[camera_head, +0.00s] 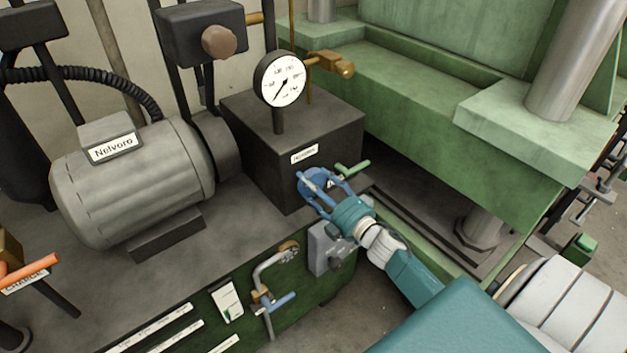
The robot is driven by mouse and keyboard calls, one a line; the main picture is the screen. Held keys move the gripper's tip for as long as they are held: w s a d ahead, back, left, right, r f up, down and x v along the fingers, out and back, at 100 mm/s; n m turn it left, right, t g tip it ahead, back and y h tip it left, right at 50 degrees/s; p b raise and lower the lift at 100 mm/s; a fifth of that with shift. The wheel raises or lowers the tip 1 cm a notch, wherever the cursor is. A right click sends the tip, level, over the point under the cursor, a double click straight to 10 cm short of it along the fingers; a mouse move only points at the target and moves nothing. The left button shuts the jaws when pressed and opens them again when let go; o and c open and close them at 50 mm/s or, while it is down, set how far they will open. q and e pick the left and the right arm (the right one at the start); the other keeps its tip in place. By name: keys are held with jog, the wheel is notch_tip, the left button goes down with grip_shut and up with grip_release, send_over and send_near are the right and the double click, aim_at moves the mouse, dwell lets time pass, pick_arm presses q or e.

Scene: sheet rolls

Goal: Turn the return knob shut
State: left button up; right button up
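The return knob (312,180) is a blue round knob low on the front of the dark block, under a small white label whose text is too small to read surely. My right gripper (318,189) comes in from the lower right, its blue fingers spread apart around the knob. The fingers hide part of the knob, and I cannot tell whether they press on its rim. My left gripper is not in view.
A pressure gauge (280,79) stands on the dark block (262,137). A green lever (352,168) sticks out just right of my gripper. A grey motor (130,180) stands left. A pipe with a blue-handled valve (268,297) is below. The green press (430,120) rises behind.

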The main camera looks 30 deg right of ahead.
jog(key=m+p, duration=0.2)
jog(key=m, duration=0.4)
jog(key=shift+d+m, duration=0.15)
jog(key=shift+m, duration=0.15)
jog(key=m+p, duration=0.1)
jog(key=m, duration=0.3)
jog(key=shift+p, duration=0.3)
jog(key=shift+f+m, duration=0.15)
jog(key=shift+m, duration=0.75)
jog(key=shift+s, duration=0.1)
jog(key=o, duration=1.2)
jog(key=s, duration=1.2)
jog(key=shift+d, duration=0.35)
jog(key=shift+f, duration=0.1)
